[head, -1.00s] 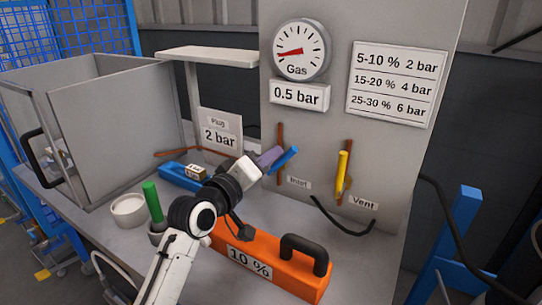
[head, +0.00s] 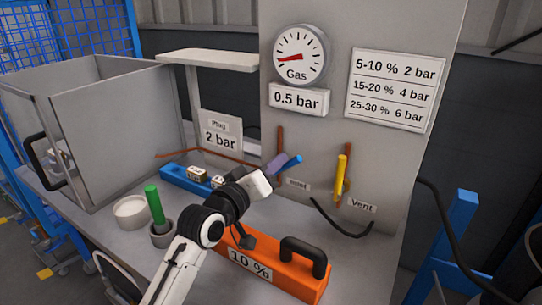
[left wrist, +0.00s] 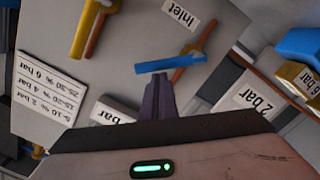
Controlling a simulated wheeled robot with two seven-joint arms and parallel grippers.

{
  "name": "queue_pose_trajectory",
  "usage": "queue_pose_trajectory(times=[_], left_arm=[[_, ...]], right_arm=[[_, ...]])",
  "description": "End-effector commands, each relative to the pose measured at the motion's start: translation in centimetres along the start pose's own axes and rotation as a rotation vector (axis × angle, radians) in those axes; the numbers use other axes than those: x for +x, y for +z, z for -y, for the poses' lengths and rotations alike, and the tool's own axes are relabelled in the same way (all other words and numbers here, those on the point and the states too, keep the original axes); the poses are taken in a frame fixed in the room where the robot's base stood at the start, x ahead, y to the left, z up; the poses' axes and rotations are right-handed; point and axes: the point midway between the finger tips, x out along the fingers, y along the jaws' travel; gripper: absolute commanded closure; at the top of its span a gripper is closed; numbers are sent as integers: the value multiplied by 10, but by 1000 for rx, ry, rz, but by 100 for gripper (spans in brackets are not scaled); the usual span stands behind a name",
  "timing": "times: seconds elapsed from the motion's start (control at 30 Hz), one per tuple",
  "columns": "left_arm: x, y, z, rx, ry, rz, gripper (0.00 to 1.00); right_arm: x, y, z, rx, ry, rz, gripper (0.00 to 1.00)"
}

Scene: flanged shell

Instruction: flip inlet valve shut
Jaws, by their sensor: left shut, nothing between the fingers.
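The inlet valve has a blue handle (head: 290,165) on the grey panel, slanting up to the right at an angle between upright and level. In the left wrist view the blue handle (left wrist: 186,63) lies just beyond my fingertips, near the "Inlet" label (left wrist: 180,14). My left gripper (head: 277,161) has its purple fingers closed together and empty. The fingertips (left wrist: 159,78) are against or very close to the handle; I cannot tell whether they touch. They partly cover the handle's lower end in the head view. My right gripper is not in view.
The yellow vent handle (head: 341,172) stands upright to the right. A gas gauge (head: 300,53) reads low above the 0.5 bar sign (head: 299,99). An orange 10 % block (head: 285,268) with a black handle, a green peg (head: 154,205) and a white dish (head: 130,211) are on the bench.

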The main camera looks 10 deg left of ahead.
Motion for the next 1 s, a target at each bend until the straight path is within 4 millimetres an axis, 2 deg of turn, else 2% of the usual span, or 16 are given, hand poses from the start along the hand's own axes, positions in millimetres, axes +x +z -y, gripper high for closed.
queue_pose_trajectory(times=[0.5, 1.0], left_arm=[[1, 19, -4, 294, -15, 1, 100], [1, 23, -4, 336, -16, 1, 100]], right_arm=[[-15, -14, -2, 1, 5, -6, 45], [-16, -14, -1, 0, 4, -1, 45]])
